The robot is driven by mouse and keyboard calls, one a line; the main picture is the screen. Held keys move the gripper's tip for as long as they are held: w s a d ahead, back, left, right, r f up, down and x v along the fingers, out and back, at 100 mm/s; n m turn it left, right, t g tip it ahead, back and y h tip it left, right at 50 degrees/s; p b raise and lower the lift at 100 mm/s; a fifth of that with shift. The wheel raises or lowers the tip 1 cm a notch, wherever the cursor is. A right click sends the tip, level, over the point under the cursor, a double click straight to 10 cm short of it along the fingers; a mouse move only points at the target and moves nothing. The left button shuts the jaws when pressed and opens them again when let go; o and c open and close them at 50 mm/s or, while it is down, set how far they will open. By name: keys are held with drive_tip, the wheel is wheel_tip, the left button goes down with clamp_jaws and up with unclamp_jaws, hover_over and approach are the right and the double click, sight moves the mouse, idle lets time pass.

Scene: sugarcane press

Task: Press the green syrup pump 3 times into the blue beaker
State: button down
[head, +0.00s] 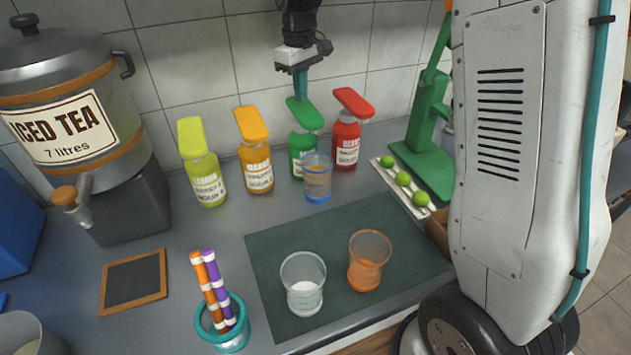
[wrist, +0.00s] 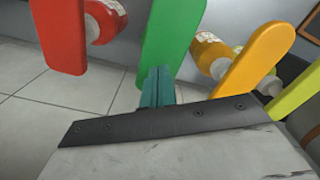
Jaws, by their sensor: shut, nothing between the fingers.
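The green syrup pump (head: 303,142) stands in the row of bottles at the back, between the orange and red ones. Its flat green head (head: 305,114) also shows in the wrist view (wrist: 170,35). My gripper (head: 301,96) is shut and empty, pointing down, with its teal fingertips at the green head; I cannot tell whether they touch. In the wrist view the closed fingers (wrist: 157,88) overlap the green head. The blue beaker (head: 318,180), clear with a blue base, stands just in front of the green bottle and hides part of it.
Yellow (head: 208,181), orange (head: 256,168) and red (head: 346,142) pump bottles flank the green one. A clear glass (head: 303,284) and an orange-based beaker (head: 366,270) stand on the dark mat (head: 330,232). Limes (head: 403,179) lie at right beside a green press (head: 428,125).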

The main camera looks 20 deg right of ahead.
sight(301, 105)
drive_tip(key=shift+f, duration=2)
drive_tip(key=shift+r, duration=2.2)
drive_tip(key=shift+r, duration=0.15)
wheel_tip(301, 105, up, 6)
drive_tip(key=shift+f, duration=0.1)
